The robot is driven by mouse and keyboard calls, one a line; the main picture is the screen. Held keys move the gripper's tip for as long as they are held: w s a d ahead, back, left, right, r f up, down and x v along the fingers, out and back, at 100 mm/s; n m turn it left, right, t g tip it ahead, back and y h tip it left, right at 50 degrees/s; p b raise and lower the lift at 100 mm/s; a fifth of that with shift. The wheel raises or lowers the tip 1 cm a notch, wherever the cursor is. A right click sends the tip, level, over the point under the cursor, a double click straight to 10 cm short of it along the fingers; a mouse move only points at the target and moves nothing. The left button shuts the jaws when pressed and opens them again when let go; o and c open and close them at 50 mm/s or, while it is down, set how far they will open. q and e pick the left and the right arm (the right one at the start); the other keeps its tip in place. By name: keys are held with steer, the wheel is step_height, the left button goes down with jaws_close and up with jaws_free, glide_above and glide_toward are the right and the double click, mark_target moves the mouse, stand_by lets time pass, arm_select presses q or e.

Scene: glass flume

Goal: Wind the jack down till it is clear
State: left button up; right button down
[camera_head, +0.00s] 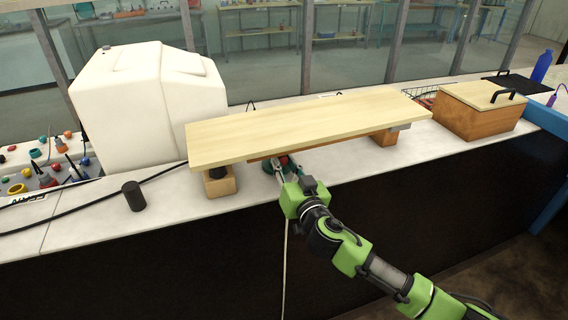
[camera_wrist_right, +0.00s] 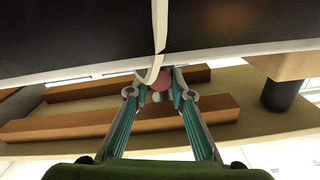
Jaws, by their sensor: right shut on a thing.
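A pale wooden board (camera_head: 310,122) lies raised above the white counter, its near edge close to the counter's front edge. Under that edge is a red round part (camera_head: 283,160), seemingly the jack's knob. The rest of the jack is hidden by the board and my gripper. My right gripper (camera_head: 281,169) reaches in from the front and is shut on the red knob. In the right wrist view the red knob (camera_wrist_right: 160,79) sits between the teal fingers of the right gripper (camera_wrist_right: 160,92). Whether the board touches the jack cannot be told. My left gripper is out of view.
A wooden block with a black piece on top (camera_head: 220,182) stands under the board's left end, another block (camera_head: 385,140) under the right. A black cylinder (camera_head: 134,196), white tank (camera_head: 150,100) and wooden box (camera_head: 480,110) stand nearby. A pale cord (camera_head: 286,250) hangs down the front.

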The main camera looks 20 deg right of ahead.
steer(key=n, duration=0.5)
steer(key=shift+n+p, duration=0.3)
steer(key=n, duration=0.3)
steer(key=shift+n+p, duration=0.3)
steer(key=shift+p, duration=0.1)
steer(key=n+p, duration=0.1)
steer(key=n, duration=0.2)
steer(key=shift+n, duration=0.4)
steer(key=n+p, duration=0.2)
steer(key=n, duration=0.4)
steer(key=n+p, duration=0.1)
steer(key=n, duration=0.4)
steer(key=shift+a, duration=0.1)
steer(key=shift+f+n+p, duration=0.1)
steer(key=shift+n+p, duration=0.3)
steer(key=shift+n, duration=0.4)
